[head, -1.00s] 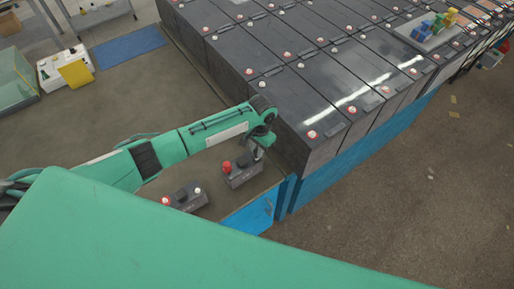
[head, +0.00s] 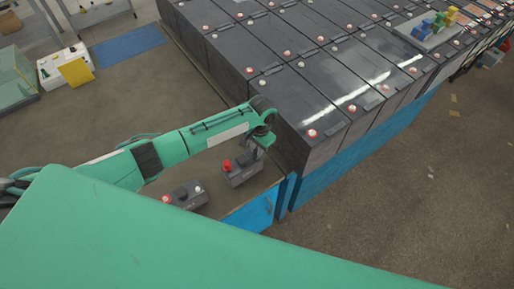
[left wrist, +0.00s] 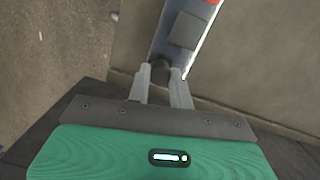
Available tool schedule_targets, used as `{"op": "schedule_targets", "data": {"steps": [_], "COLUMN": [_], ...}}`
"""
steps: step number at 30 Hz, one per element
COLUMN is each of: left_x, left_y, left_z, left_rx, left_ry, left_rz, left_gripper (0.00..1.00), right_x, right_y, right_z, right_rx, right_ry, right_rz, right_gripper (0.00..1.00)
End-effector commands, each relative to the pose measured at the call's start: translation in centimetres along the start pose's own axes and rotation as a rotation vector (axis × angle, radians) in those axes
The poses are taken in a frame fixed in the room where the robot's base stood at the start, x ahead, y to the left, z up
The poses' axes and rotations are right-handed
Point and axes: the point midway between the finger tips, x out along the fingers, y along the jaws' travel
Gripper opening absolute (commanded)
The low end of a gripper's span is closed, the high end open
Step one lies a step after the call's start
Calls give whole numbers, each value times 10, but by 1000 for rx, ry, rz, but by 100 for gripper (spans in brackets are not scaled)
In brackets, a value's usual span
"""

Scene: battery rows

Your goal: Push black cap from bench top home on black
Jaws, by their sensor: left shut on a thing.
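My left gripper (head: 257,153) is shut on the black cap (left wrist: 159,73), which shows as a small dark round piece between the two pale fingers in the left wrist view. The cap is at the near end of a small dark battery (head: 243,175), whose top also shows in the left wrist view (left wrist: 184,32). A red cap (head: 227,166) sits on the other end of that battery. The black post is hidden under the cap and fingers, so I cannot tell whether the cap is seated on it. My right gripper is not in view.
A second small battery (head: 187,195) stands to the left, with a red-ringed post and a pale post. Large black battery rows (head: 330,85) rise close on the right of the gripper. A blue panel (head: 262,211) stands in front.

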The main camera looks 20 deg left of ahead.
Motion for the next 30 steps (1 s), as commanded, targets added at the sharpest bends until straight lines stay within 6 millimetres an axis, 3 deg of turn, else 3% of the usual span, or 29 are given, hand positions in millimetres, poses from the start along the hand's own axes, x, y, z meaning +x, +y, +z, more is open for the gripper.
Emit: {"op": "schedule_targets", "data": {"steps": [30], "left_x": [10], "left_y": [0], "left_z": [-1], "left_rx": [0], "left_ry": [-1], "left_rz": [0], "left_gripper": [1], "right_x": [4], "right_y": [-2], "right_z": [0], "right_rx": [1], "right_ry": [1], "right_rz": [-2], "right_gripper": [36]}}
